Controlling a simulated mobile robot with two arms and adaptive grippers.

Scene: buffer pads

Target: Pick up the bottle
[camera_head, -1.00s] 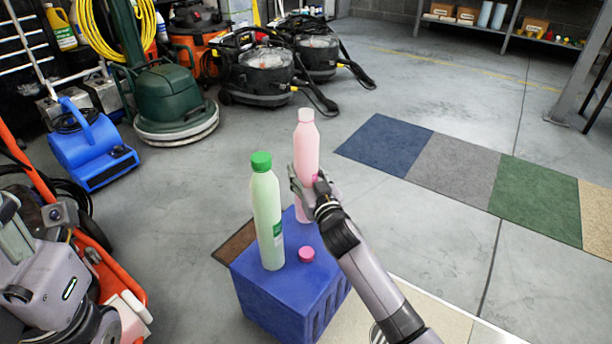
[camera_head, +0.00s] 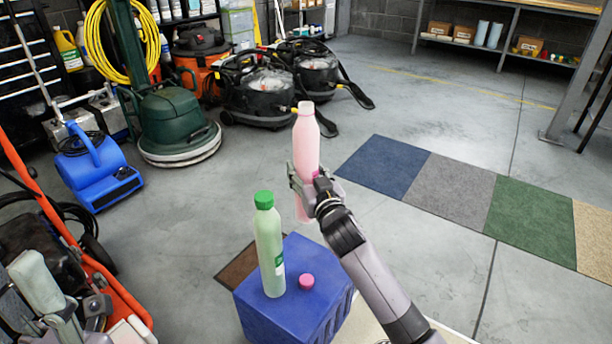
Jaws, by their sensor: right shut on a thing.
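A pink bottle (camera_head: 306,140) is upright in my right gripper (camera_head: 304,184), which is shut around its lower half. The bottle is lifted above the blue crate (camera_head: 290,318), and its lower part is partly hidden by the gripper. A green bottle (camera_head: 268,245) with a green cap stands upright on the crate, to the left of the gripper. A loose pink cap (camera_head: 307,281) lies on the crate beside the green bottle. At the lower left, part of my left arm shows; its fingertips cannot be made out.
Several floor pads in blue (camera_head: 383,166), grey, green and beige lie in a row on the right. A blue blower (camera_head: 100,172), a green floor machine (camera_head: 175,120) and black vacuums (camera_head: 262,85) stand on the left and at the back. The middle floor is clear.

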